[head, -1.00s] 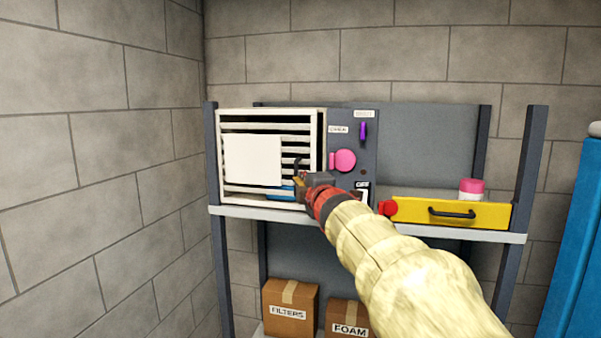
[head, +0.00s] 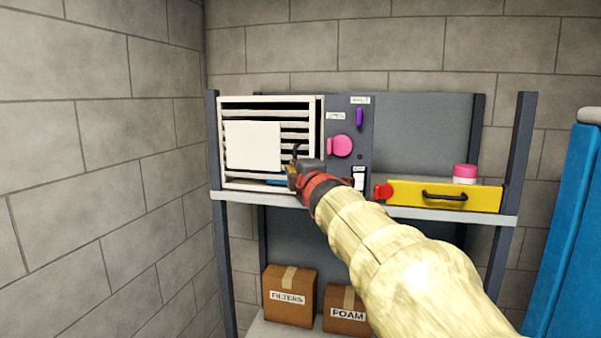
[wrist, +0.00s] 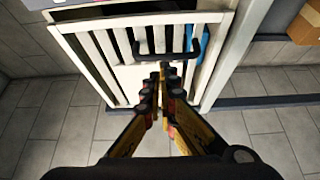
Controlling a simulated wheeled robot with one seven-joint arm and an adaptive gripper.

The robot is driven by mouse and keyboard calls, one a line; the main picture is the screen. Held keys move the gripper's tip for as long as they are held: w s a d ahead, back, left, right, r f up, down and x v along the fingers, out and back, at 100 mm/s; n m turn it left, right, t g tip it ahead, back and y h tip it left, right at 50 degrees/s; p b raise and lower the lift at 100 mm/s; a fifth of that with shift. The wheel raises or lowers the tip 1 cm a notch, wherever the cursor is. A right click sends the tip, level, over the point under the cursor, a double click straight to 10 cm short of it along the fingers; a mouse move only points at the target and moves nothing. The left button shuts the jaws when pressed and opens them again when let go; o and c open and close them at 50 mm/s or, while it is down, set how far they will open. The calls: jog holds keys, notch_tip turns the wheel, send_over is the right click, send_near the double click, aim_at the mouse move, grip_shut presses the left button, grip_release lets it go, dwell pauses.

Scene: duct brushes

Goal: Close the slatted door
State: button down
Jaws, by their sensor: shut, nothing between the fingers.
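The white slatted door (head: 232,177) is at the upper left of the shelf unit, with a plain white panel on its front. It looks slightly ajar: a narrow dark gap shows along its right side. Its dark handle (head: 295,151) is near the right edge and also shows in the wrist view (wrist: 167,56). My gripper (head: 292,177) is at the door's lower right, just below the handle. In the wrist view its fingers (wrist: 160,72) are together and empty, in front of the slats by the handle. I cannot tell whether they touch the door.
Right of the door is a grey control panel (head: 352,110) with a pink knob (head: 342,146) and a switch. A yellow drawer (head: 470,197) with a pink-lidded jar (head: 465,173) on it is further right. Boxes (head: 290,293) stand below. A block wall (head: 100,150) is close on the left.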

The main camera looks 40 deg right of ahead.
jog(key=shift+s+d+p, duration=1.25)
jog(key=shift+s+d, duration=2.3)
jog(key=shift+s, duration=0.05)
jog(key=s+a+f+m+g+y+b, duration=0.15)
jog(key=a+f+m+b, duration=0.4)
jog(key=f, duration=0.65)
jog(key=s+a+f+m+g+b, duration=0.25)
jog(key=a+f+b, duration=0.55)
jog(key=f, duration=0.4)
jog(key=s+a+f+m+g+y+b, duration=0.1)
jog(key=s+a+f+m+g+b, duration=0.3)
jog(key=a+f, duration=0.6)
jog(key=s+a+f+g+y+b, duration=0.1)
jog(key=s+a+f+b, duration=0.2)
jog(key=f, duration=0.6)
jog(key=s+a+f+g+y+b, duration=0.1)
jog(key=s+a+f+y+b, duration=0.1)
jog(key=s+a+f+b, duration=0.2)
jog(key=s+a+f+y+b, duration=0.2)
jog(key=s+a+f, duration=0.4)
jog(key=a+f, duration=0.3)
notch_tip(320, 180, down, 5)
jog(key=shift+s+a+r+m+g+b, duration=0.2)
jog(key=shift+s+m+g+b, duration=0.15)
jog(key=shift+b, duration=0.35)
